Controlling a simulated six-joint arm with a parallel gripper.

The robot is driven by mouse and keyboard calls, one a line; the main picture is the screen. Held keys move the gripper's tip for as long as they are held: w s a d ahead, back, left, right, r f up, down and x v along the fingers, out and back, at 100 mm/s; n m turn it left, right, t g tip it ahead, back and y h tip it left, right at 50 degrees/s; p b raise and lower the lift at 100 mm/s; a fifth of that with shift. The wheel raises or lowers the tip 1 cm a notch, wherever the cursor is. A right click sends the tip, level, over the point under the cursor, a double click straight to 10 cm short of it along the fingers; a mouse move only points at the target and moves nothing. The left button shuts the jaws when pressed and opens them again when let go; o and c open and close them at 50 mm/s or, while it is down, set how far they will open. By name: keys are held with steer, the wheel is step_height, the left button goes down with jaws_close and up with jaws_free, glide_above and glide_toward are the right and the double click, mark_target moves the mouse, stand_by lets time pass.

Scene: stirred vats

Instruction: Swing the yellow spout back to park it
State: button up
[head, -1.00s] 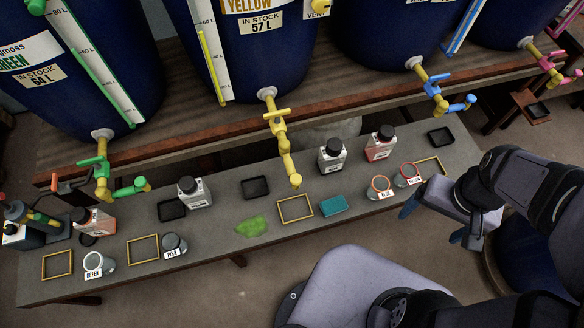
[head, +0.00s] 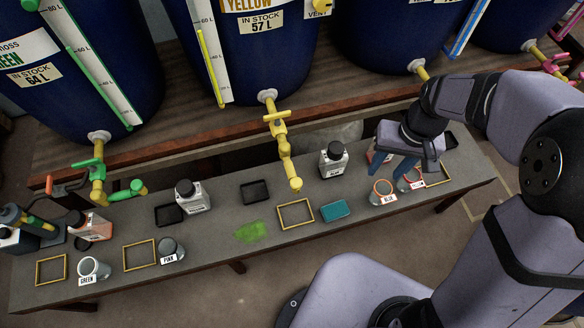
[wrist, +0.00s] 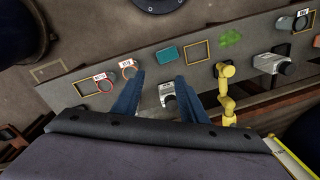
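The yellow spout (head: 287,165) hangs from the yellow tap (head: 277,122) on the middle blue vat and points out over the bench, its tip near the back edge of a yellow square frame (head: 295,214). In the wrist view the spout (wrist: 226,88) shows right of my fingers, apart from them. My gripper (head: 402,170) is above the right part of the bench, right of the spout, and hides part of a red-labelled bottle. Its blue fingers (wrist: 160,88) are apart with nothing held; a white bottle (wrist: 168,95) shows beyond, between them.
A white bottle (head: 333,158) stands between the spout and my gripper. Cups with orange and red rims (head: 382,191) stand below my gripper. A teal sponge (head: 335,210) and a green spill (head: 250,231) lie on the bench. A black tray (head: 254,191) lies left of the spout.

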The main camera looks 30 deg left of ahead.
steer(key=w+a+f+n+b, duration=0.15)
steer(key=a+f, duration=0.25)
steer(key=a, duration=0.6)
steer(key=n+g+b, duration=0.1)
steer(key=n, duration=0.3)
glide_above(291, 168)
steer(key=w+d, duration=0.1)
step_height(291, 168, down, 5)
steer(key=shift+m+y, duration=0.25)
steer(key=shift+y, duration=0.05)
steer(key=shift+s+a+f+p, duration=0.15)
steer(key=shift+f+p, duration=0.05)
steer(key=shift+f, duration=1.05)
steer(key=shift+s+a+f+p, duration=0.1)
steer(key=shift+s+f+p, duration=0.1)
steer(key=shift+f, duration=1.1)
steer(key=shift+s+a+f+p, duration=0.1)
steer(key=shift+a+f+p, duration=0.1)
steer(key=shift+f, duration=1.05)
steer(key=shift+c, duration=0.3)
